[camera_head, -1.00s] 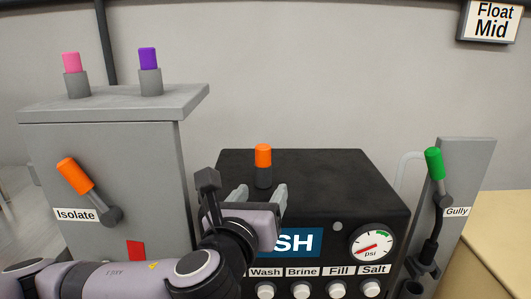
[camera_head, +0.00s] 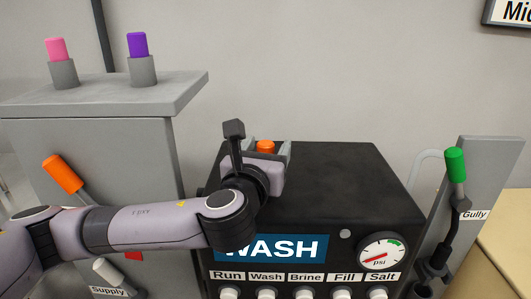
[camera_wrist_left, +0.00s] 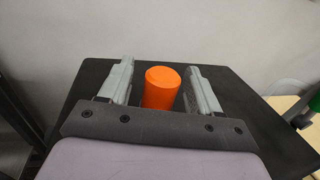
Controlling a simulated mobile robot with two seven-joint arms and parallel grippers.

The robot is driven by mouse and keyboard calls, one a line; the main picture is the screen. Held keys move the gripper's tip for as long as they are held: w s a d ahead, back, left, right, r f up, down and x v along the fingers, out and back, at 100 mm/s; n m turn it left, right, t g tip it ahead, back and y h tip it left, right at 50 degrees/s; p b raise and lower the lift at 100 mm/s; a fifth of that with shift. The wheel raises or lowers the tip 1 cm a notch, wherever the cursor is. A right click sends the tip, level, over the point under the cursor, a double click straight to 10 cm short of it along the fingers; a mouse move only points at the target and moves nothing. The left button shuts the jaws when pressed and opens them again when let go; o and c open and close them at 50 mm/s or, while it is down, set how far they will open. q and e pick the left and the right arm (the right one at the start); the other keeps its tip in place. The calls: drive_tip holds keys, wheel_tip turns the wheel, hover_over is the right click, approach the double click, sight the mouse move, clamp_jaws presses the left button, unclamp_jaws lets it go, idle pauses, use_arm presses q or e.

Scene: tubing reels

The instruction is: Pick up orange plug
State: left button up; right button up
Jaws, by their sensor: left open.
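The orange plug (camera_head: 265,147) stands upright on top of the black machine (camera_head: 340,165), toward its back left. In the head view only its top shows; my left gripper hides the rest. In the left wrist view the orange plug (camera_wrist_left: 161,88) stands between the two grey fingers of my left gripper (camera_wrist_left: 160,85). The fingers are open, with a gap visible on both sides of the plug. In the head view my left gripper (camera_head: 266,150) reaches over the machine top from the front. My right gripper is not in view.
A grey cabinet (camera_head: 80,150) stands on the left with a pink plug (camera_head: 56,49) and a purple plug (camera_head: 137,44) in holders on top. An orange-handled lever (camera_head: 62,174) is on its front. A green-handled lever (camera_head: 455,165) stands to the right. The machine's top right is clear.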

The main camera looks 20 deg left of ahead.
use_arm(q)
drive_tip(key=shift+w, duration=0.55)
drive_tip(key=c, duration=1)
drive_tip(key=shift+r, duration=0.1)
drive_tip(key=shift+c, duration=0.2)
wheel_tip(320, 180, up, 20)
drive_tip(key=shift+p, duration=0.45)
drive_tip(key=shift+p, duration=0.3)
